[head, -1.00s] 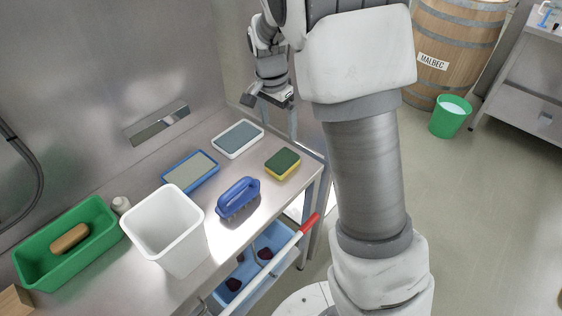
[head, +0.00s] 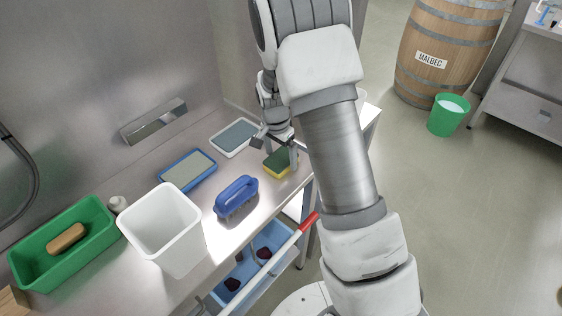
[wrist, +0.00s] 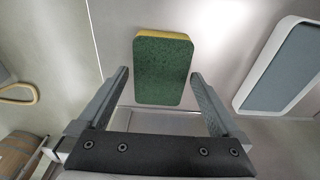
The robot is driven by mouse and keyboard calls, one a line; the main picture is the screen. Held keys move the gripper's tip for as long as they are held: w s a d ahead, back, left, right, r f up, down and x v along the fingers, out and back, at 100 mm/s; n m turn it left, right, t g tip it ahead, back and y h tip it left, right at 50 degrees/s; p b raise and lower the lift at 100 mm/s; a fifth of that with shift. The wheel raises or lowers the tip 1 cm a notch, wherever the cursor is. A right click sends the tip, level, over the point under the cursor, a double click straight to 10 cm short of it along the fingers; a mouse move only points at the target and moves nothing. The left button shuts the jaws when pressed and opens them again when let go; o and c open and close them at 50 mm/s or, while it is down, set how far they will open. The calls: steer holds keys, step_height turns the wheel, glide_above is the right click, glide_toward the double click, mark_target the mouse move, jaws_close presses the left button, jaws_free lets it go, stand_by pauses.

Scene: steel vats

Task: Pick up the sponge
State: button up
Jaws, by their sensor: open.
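The sponge (head: 275,163), yellow with a green scouring top, lies flat on the steel bench near its front edge. In the wrist view the sponge (wrist: 163,70) shows its green face, with a strip of yellow along its top edge. My gripper (head: 279,150) is above the sponge in the head view and partly covers it. In the wrist view the two fingers of my gripper (wrist: 160,80) are spread apart, one on each side of the near part of the sponge. I see a gap between the sponge and each finger.
A white-rimmed grey tray (head: 235,137) lies just behind the sponge. A blue-rimmed tray (head: 187,170) and a blue brush (head: 237,196) lie to the left. A white bin (head: 165,229) and a green tub (head: 64,243) with a brown block (head: 67,238) stand farther left.

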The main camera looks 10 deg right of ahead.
mark_target(281, 157)
steer(key=c, duration=1.2)
steer(key=shift+o, duration=0.2)
steer(key=shift+r, duration=0.5)
step_height(281, 157, up, 3)
steer(key=shift+w+f, duration=0.1)
steer(key=shift+f, duration=0.05)
steer(key=s+d+r, duration=0.7)
steer(key=s+d, duration=0.1)
steer(key=shift+d+r, duration=0.15)
steer(key=shift+d, duration=0.2)
